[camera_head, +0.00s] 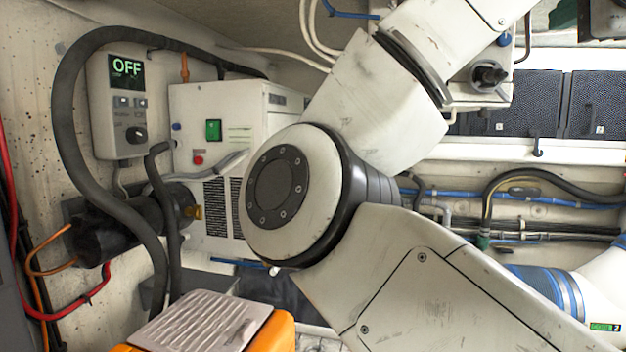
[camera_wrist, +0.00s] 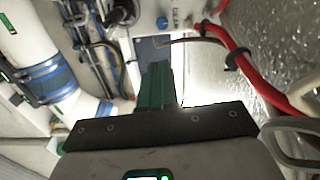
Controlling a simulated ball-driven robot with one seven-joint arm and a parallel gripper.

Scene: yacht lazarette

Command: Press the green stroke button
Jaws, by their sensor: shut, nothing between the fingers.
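A green square button (camera_head: 213,129) sits on the front of a white cabinet (camera_head: 240,105) left of centre in the head view. A small red button (camera_head: 198,160) is below it, to the left. I do not see the green button in the wrist view. My gripper (camera_wrist: 157,66) shows in the wrist view as green fingers held together, with nothing between them. In the head view my arm stands in front of the cabinet's right side and hides part of it. The gripper is not clearly visible there, so its distance from the button cannot be told.
A wall controller (camera_head: 120,105) reading OFF hangs left of the cabinet. A thick black hose (camera_head: 62,110) loops around it. An orange case with a grey ribbed lid (camera_head: 200,318) stands low in front. Red hoses (camera_wrist: 225,48) run along the right of the wrist view.

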